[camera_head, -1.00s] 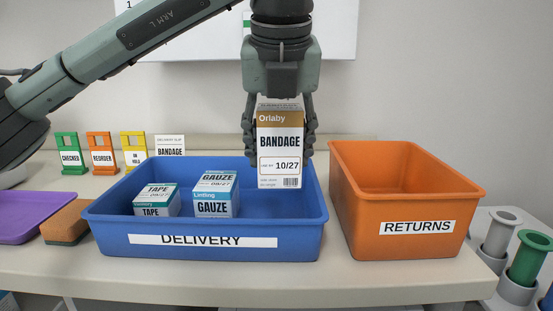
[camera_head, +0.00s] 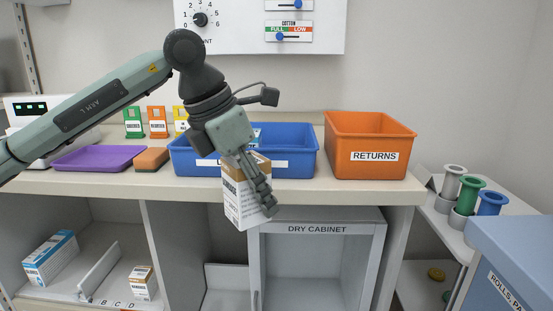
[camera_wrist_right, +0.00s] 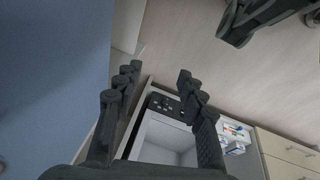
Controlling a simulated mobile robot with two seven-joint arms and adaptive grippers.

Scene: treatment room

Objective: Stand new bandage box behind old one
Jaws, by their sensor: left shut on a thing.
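My left gripper (camera_head: 262,190) is shut on the new bandage box (camera_head: 238,208), white with a brown-orange top. It holds the box tilted in front of the counter edge, above the open lower shelves. A smaller-looking white and orange-brown box (camera_head: 143,283) stands on the lower left shelf behind the letter strip. It resembles the held box, but its label is too small to read. My right gripper (camera_wrist_right: 157,82) shows in the right wrist view with its fingers apart and nothing between them.
The blue delivery tray (camera_head: 297,160) and orange returns bin (camera_head: 370,130) stand on the counter. On the lower left shelf (camera_head: 85,270) are a blue-white box (camera_head: 50,258) and a slanted divider (camera_head: 97,272).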

